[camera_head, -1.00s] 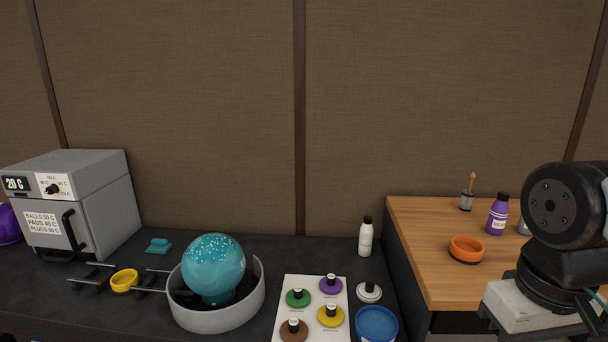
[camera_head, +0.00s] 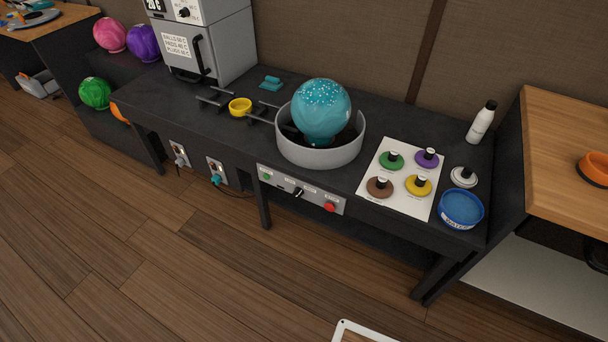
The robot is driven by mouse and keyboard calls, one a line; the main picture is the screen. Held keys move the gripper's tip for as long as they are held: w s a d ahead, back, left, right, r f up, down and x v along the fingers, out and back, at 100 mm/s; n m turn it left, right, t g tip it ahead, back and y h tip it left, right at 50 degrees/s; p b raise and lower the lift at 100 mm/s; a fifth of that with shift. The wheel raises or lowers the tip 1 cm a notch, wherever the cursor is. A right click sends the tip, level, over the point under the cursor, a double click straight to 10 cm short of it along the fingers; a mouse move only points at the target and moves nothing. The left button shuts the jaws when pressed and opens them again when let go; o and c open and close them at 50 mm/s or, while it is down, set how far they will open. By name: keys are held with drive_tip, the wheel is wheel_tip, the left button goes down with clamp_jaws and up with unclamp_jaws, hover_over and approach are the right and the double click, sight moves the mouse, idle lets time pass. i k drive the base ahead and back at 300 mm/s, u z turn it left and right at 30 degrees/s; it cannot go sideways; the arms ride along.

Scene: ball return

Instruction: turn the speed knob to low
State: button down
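The speed knob (camera_head: 298,192) is a small black knob with a light pointer at the middle of a grey control panel (camera_head: 322,202) on the front of the dark bench. Small labels sit above it, too small to read. A green button (camera_head: 266,177) is at the panel's left and a red button (camera_head: 330,207) at its right. Which setting the knob points to cannot be told. My gripper is not in view.
Above the panel, a teal speckled ball (camera_head: 321,110) sits in a grey round bowl (camera_head: 319,154). A white board (camera_head: 369,190) with coloured pads and a blue tub (camera_head: 460,209) stand to the right. The wooden floor (camera_head: 190,270) before the bench is largely clear.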

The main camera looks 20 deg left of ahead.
sight(298, 192)
drive_tip(key=u, duration=0.55)
drive_tip(key=k, duration=0.65)
drive_tip(key=u, duration=0.65)
drive_tip(key=i, duration=1.05)
drive_tip(key=z, duration=0.7)
